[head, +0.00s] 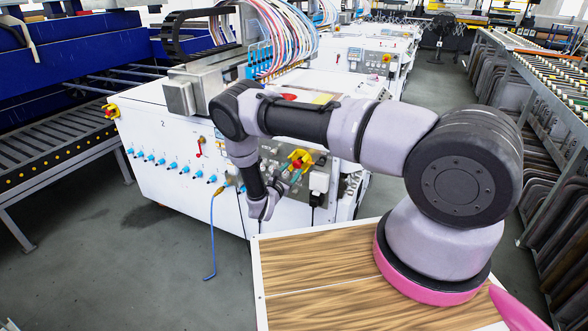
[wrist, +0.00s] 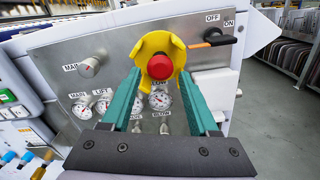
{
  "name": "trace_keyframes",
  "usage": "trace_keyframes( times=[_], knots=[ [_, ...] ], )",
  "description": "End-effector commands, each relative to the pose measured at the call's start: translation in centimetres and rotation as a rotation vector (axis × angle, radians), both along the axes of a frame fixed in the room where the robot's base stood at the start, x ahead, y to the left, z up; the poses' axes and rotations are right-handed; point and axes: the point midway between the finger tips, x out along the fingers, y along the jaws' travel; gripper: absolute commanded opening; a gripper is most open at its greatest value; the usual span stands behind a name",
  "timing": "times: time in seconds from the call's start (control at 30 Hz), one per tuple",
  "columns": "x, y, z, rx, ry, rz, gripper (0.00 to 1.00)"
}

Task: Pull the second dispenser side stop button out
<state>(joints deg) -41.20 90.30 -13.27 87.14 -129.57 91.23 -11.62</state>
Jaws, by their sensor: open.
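A red stop button (wrist: 160,66) sits in a yellow guard (wrist: 157,43) on a grey metal panel in the wrist view. My gripper (wrist: 160,76) is open, its two green fingers pointing at the panel with the button between their tips in the picture. I cannot tell whether the fingers touch the guard. The same button and yellow guard (head: 303,156) show in the head view on the white cabinet marked 2 (head: 140,128), partly behind my arm. Another red and yellow stop button (head: 111,111) is at the cabinet's left corner.
Gauges (wrist: 161,100), a MAIN knob (wrist: 90,67) and an ON/OFF switch handle (wrist: 213,41) surround the button. Several blue fittings (head: 160,160) and a hanging blue hose (head: 212,240) are on the cabinet front. Grey floor (head: 120,260) is clear at left.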

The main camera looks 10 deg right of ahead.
Motion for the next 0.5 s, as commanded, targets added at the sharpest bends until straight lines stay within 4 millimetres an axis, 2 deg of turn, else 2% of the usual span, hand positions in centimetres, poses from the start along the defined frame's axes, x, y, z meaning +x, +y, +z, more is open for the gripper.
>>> trace_keyframes(
  times=[0.1, 0.3, 0.5],
  knots=[
    [-2.1, 1.7, 0.0, 0.0, 0.001, 0.005, 0.61],
    [-5.0, 3.7, 0.0, 0.0, 0.0, 0.002, 0.61],
    [-6.4, 4.6, 0.0, 0.001, 0.0, -0.001, 0.61]
  ],
)
